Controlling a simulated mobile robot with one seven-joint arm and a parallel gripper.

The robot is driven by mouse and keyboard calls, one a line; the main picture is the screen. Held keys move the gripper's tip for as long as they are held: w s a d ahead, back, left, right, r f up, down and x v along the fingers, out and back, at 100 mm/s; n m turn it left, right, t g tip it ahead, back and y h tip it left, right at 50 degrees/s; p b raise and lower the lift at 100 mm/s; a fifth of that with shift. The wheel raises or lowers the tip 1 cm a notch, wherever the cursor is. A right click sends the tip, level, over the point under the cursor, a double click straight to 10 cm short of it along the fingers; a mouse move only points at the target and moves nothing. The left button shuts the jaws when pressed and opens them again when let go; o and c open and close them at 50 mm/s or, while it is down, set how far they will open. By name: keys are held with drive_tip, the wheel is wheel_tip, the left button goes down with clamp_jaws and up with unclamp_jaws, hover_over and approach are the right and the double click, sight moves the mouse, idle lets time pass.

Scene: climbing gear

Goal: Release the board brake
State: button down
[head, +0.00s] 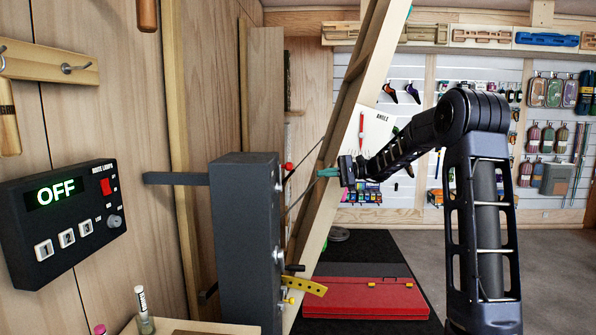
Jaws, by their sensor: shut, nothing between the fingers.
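A tall dark grey box (240,240) stands against the wood wall at centre-left. A small red knob (288,166) sits by its right side near the top, with thin dark rods or cords running up to the right. Lower on that side are a black handle (294,268) and a yellow curved plate with holes (306,286). I cannot tell which part is the brake. A tilted wooden board edge (345,120) rises behind them.
A control box (62,215) reading OFF hangs on the left wall. A red case (365,298) lies on the black mat (400,262). A white ANGLE sign (375,135) stands behind my arm. Gear hangs on the back wall. Grey floor is clear at right.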

drive_tip(key=w+y, duration=0.1)
drive_tip(key=w, duration=0.2)
drive_tip(key=shift+w+r+y, duration=0.15)
drive_tip(key=shift+w+y, duration=0.1)
drive_tip(key=shift+y, duration=0.05)
drive_tip(key=shift+a, duration=0.1)
drive_tip(key=s+a, duration=0.1)
drive_tip(key=a, duration=0.8)
drive_tip(key=shift+s+a+r, duration=0.15)
drive_tip(key=shift+a+r, duration=0.15)
drive_tip(key=shift+a, duration=0.05)
drive_tip(key=shift+s+r+n, duration=0.15)
drive_tip(key=shift+s+n, duration=0.25)
drive_tip(key=shift+n, duration=0.1)
drive_tip(key=s+f+n+t+h, duration=0.1)
drive_tip(key=s+f+n, duration=0.3)
drive_tip(key=s+n, duration=0.5)
drive_tip(key=shift+f+n+h, duration=0.15)
drive_tip(key=shift+n+h, duration=0.35)
drive_tip(key=shift+n, duration=2.5)
